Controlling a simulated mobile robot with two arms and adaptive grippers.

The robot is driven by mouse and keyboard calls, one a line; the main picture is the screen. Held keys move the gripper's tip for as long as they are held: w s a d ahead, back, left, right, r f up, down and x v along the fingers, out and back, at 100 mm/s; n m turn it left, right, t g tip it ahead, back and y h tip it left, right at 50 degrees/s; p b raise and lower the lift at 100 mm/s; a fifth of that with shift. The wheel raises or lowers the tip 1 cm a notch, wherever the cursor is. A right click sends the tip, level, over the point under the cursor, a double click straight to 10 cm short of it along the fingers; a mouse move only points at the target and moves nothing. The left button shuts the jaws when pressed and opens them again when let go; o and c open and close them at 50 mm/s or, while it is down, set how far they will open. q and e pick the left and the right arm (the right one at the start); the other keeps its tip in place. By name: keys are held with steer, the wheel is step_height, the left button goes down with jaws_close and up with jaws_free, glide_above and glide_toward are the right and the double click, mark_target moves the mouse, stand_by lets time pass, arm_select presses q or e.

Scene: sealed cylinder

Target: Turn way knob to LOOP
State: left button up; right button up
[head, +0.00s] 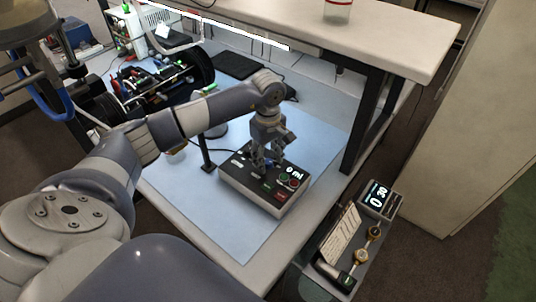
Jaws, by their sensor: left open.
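A control box (249,194) with a dark top panel lies on the blue mat (215,225) on the bench. Its display (292,174) reads "0 ml", with green and red buttons beside and below it. My left gripper (266,165) points down over the middle of the panel, open, with its fingertips close to the panel. A small blue part shows by the fingertips; I cannot tell whether it is the way knob or whether the fingers touch it. The gripper hides part of the panel, and the labels are too small to read. My right gripper is not in view.
A shelf (400,45) on a dark post stands over the back of the bench, to the right of my arm. A dark cylinder rig (150,85) lies behind my forearm. A unit with a display (377,198) and small knobs stands at the lower right. The front of the mat is clear.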

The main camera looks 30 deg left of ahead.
arm_select(q)
steer(key=shift+f, duration=0.2)
steer(key=shift+c, duration=0.6)
jaws_close()
